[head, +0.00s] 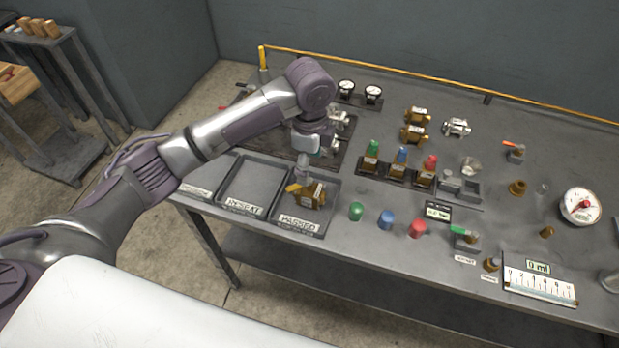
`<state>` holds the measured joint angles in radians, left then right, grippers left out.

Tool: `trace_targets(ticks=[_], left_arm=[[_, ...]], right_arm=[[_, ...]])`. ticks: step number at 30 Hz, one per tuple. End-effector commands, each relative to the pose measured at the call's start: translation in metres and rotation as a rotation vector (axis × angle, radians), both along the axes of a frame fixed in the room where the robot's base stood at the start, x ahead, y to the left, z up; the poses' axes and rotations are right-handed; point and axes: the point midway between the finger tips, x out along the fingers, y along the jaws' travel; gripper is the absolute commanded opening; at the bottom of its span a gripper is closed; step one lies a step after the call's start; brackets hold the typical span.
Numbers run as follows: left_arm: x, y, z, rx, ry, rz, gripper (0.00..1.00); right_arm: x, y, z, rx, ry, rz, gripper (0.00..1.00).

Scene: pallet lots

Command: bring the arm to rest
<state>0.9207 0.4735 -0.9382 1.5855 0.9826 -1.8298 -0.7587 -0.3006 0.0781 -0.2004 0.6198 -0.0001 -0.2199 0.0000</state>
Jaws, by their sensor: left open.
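My left arm reaches in from the left over the grey workbench (480,100). Its gripper (303,176) points down over the tray marked PASSED (299,224) and is open. A brass valve-like part (312,194) with a label lies in that tray, just below and beside the fingers. I cannot tell whether the fingers touch it. The wrist hides part of the dark plate behind it. My right gripper is not in view.
An empty tray marked RESEAT (250,185) lies to the left. Green (356,211), blue (386,218) and red (417,229) caps stand near the front edge. A yellow rail (400,73) runs along the back.

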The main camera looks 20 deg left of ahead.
Motion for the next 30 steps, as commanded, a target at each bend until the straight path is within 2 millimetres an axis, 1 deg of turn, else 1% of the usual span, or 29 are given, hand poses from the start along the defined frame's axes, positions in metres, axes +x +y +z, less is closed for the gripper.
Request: trace_targets(ticks=[3, 6, 21, 23, 26, 29, 30], left_arm=[[0.0, -0.001, 0.011, -0.001, 0.0, -0.001, 0.79], [0.0, 0.0, 0.015, -0.001, 0.0, 0.0, 0.79], [-0.001, -0.001, 0.014, -0.003, 0.001, 0.0, 0.79], [-0.006, -0.005, 0.009, -0.012, 0.001, 0.005, 0.79], [-0.022, -0.021, -0.01, -0.05, -0.006, 0.032, 0.79], [-0.05, -0.043, -0.037, -0.122, -0.021, 0.109, 0.79], [-0.063, -0.051, -0.046, -0.159, -0.031, 0.156, 0.79]], right_arm=[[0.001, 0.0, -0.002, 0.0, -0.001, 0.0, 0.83], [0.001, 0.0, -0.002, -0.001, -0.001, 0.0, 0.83], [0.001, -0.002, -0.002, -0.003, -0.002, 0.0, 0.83], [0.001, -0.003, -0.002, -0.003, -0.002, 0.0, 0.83], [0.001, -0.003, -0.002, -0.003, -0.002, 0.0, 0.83], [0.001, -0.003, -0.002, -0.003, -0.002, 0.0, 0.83], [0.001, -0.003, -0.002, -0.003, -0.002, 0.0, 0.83]])
